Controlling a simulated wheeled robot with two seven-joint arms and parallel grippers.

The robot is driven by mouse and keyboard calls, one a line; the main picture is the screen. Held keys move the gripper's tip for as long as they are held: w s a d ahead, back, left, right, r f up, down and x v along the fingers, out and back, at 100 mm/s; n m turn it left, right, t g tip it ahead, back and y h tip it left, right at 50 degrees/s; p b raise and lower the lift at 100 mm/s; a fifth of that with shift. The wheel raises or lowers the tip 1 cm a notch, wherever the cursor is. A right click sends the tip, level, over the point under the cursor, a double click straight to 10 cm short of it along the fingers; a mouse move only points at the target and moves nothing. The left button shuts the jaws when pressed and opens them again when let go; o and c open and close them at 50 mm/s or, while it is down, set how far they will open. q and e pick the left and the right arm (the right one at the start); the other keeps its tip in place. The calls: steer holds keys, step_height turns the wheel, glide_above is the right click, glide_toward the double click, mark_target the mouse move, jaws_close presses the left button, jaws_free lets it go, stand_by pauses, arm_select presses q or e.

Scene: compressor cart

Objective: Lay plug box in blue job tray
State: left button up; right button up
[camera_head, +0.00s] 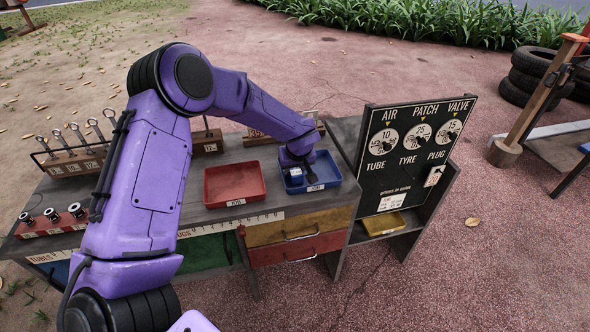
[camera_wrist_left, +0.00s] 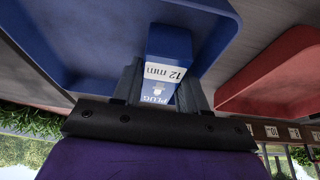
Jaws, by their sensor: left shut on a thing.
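The plug box (camera_head: 295,177) is small and blue, with a white label reading "PLUG 12 mm" in the left wrist view (camera_wrist_left: 165,72). My left gripper (camera_head: 296,163) is shut on it, one finger on each side. The blue job tray (camera_head: 326,170) is on the right part of the bench top. The box is at the tray's left part, within its outline in the head view. The blue tray also fills the upper left of the left wrist view (camera_wrist_left: 80,45). I cannot tell whether the box touches the tray floor. My right gripper is out of view.
A red tray (camera_head: 235,184) stands just left of the blue one. A dark sign board (camera_head: 415,150) with dials rises at the right. Racks with rings and tools line the left of the bench. A yellow tray (camera_head: 385,223) is on a lower shelf.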

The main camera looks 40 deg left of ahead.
arm_select(q)
steer(key=shift+f, duration=0.15)
steer(key=o, duration=0.8)
steer(key=p+v, duration=0.1)
steer(key=v, duration=1.1)
steer(key=shift+s, duration=0.1)
